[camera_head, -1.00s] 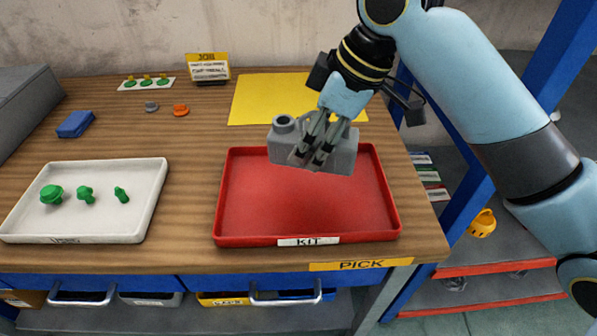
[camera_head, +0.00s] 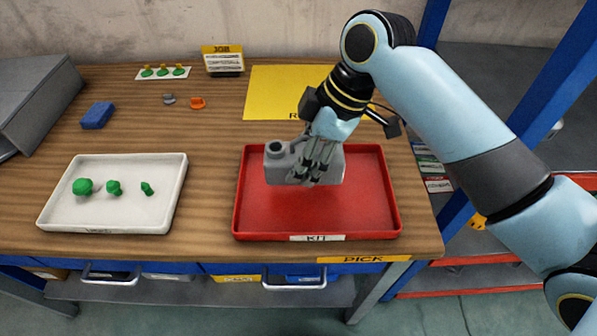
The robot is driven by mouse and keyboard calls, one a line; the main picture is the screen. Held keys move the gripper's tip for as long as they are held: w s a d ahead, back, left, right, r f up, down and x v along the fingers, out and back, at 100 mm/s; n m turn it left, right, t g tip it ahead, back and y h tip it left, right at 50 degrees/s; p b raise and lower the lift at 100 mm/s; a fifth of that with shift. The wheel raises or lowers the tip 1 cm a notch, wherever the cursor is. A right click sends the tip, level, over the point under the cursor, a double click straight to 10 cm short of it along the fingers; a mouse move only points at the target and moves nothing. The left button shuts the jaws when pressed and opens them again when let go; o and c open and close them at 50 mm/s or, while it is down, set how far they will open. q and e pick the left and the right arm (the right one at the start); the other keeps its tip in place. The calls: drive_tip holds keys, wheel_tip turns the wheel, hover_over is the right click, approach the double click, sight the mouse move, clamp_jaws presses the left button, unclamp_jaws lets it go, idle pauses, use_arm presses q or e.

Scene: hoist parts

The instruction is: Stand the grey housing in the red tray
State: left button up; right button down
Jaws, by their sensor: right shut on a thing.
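The grey housing (camera_head: 279,169) is a boxy part with a round port on its top left. It is upright over the back half of the red tray (camera_head: 260,225). My right gripper (camera_head: 308,180) is shut on the housing from above and in front, its fingers covering the middle. I cannot tell whether the housing's underside touches the tray floor. The rest of the red tray is empty. My left gripper is not in view.
A white tray (camera_head: 110,219) with green parts stands at the left. A yellow mat (camera_head: 268,88) lies behind the red tray. A blue block (camera_head: 97,115), an orange part (camera_head: 197,103) and a small grey part (camera_head: 169,99) lie at the back left. A blue post (camera_head: 520,105) rises at the right.

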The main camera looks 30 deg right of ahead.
drive_tip(key=shift+w+a+f, duration=0.1)
drive_tip(key=shift+a+f, duration=0.25)
drive_tip(key=shift+a, duration=0.2)
drive_tip(key=shift+f, duration=1.95)
drive_tip(key=c, duration=0.5)
unclamp_jaws()
drive_tip(key=shift+f, duration=0.1)
drive_tip(key=v, duration=1.2)
